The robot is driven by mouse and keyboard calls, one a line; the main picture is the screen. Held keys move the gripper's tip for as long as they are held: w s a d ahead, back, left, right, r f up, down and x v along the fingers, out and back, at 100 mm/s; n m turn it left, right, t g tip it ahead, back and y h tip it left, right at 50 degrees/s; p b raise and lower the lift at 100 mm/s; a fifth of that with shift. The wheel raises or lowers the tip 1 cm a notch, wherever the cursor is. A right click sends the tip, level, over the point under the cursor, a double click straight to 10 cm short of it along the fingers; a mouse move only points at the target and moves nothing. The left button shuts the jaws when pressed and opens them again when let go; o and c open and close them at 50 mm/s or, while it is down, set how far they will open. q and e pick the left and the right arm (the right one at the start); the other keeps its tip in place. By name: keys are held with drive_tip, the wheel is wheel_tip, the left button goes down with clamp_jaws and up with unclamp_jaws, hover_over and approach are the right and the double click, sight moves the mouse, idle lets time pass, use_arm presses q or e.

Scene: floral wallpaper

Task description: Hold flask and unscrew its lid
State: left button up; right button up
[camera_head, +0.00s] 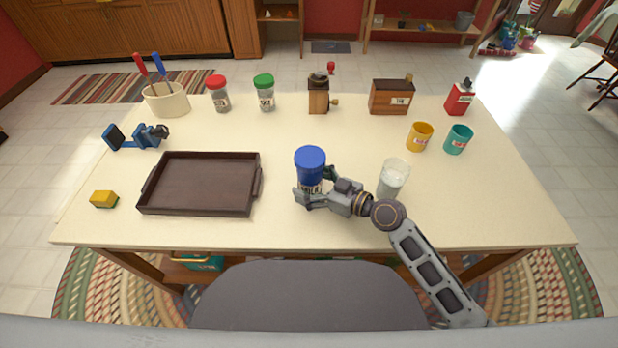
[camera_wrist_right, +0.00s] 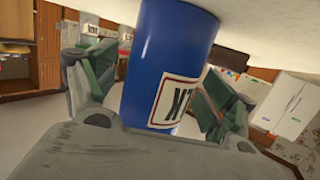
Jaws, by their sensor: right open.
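The blue flask (camera_head: 310,181) with its wide blue lid (camera_head: 310,158) stands upright on the table near the middle. A white label with dark letters shows on its body, partly behind my gripper. My right gripper (camera_head: 315,192) reaches in from the right, low at the flask, with its fingers around the body. In the right wrist view the blue flask body (camera_wrist_right: 170,62) fills the space between the open fingers (camera_wrist_right: 158,95). A narrow gap shows beside it, and I cannot tell whether either finger touches it. The left gripper is not in view.
A brown tray (camera_head: 148,186) lies to the left. Shakers, a grinder (camera_head: 318,95), a wooden box (camera_head: 391,97) and cups stand farther back. The table front between tray and flask is clear.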

drive_tip(key=shift+s+d, duration=0.1)
drive_tip(key=shift+d, duration=0.1)
drive_tip(key=shift+v, duration=5.8)
